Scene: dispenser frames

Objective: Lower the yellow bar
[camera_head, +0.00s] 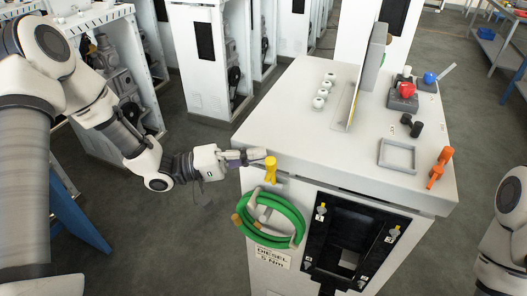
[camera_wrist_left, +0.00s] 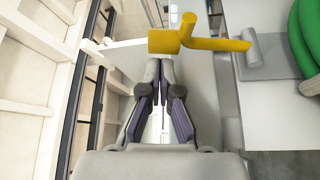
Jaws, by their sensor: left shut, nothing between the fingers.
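The yellow bar (camera_head: 270,171) sticks out at the near left corner of the white dispenser cabinet, just above the green hose. In the left wrist view the yellow bar (camera_wrist_left: 215,44) shows as a thick round piece with a thinner bent rod going right and a short stub up. My left gripper (camera_head: 262,154) reaches in from the left, its fingertips at the bar's upper end. In the left wrist view the fingers (camera_wrist_left: 166,66) are together and empty, their tips right at the thick piece. I cannot tell whether they touch it. My right gripper is out of view.
A coiled green hose (camera_head: 272,222) hangs on the cabinet front beside a black recessed panel (camera_head: 352,238). The cabinet top (camera_head: 290,110) holds white knobs (camera_head: 324,90), a grey frame (camera_head: 398,155) and an orange part (camera_head: 439,166). White frames (camera_head: 205,60) stand behind. Floor left of the cabinet is open.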

